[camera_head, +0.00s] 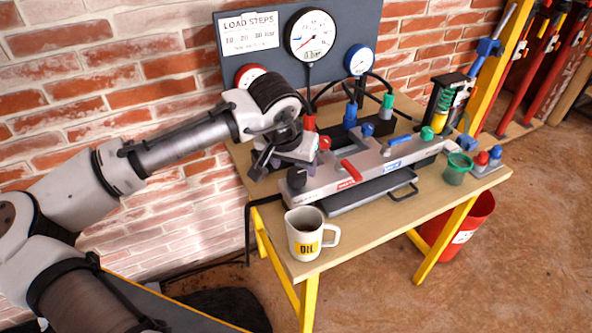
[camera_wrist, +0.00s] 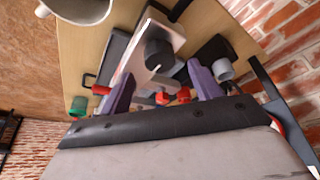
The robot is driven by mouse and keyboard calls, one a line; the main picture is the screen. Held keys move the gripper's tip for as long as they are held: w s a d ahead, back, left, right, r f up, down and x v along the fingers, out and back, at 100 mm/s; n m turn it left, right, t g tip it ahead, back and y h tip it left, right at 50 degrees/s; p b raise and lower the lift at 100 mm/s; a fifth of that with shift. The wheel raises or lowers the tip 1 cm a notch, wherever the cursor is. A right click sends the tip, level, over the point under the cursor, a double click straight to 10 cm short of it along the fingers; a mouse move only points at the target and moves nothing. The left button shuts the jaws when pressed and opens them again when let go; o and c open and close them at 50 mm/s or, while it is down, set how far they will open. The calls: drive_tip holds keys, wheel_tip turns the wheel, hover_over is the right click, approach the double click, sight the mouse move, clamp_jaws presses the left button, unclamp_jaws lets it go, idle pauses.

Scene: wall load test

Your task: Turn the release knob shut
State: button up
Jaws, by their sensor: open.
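A black round knob (camera_head: 297,178) sits at the left end of the long grey pump body (camera_head: 375,160) on the bench. It looks like the release knob, but I cannot read a label on it. In the wrist view the black knob (camera_wrist: 160,54) lies ahead, between the lines of my two purple fingers. My gripper (camera_wrist: 161,70) is open and empty, with its fingers spread to either side. In the head view my gripper (camera_head: 262,160) is beside the left end of the pump, behind the knob. I cannot tell whether a finger touches it.
A white mug marked OIL (camera_head: 303,236) stands at the bench's front left corner. A red lever (camera_head: 351,170), hoses and a green cup (camera_head: 457,169) are farther right. Gauges, one large and white (camera_head: 311,35), are on the panel behind. A red bucket (camera_head: 470,222) stands below.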

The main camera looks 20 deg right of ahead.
sight(296, 174)
drive_tip(key=shift+x, duration=2.35)
drive_tip(key=shift+r, duration=0.1)
drive_tip(key=c, duration=1)
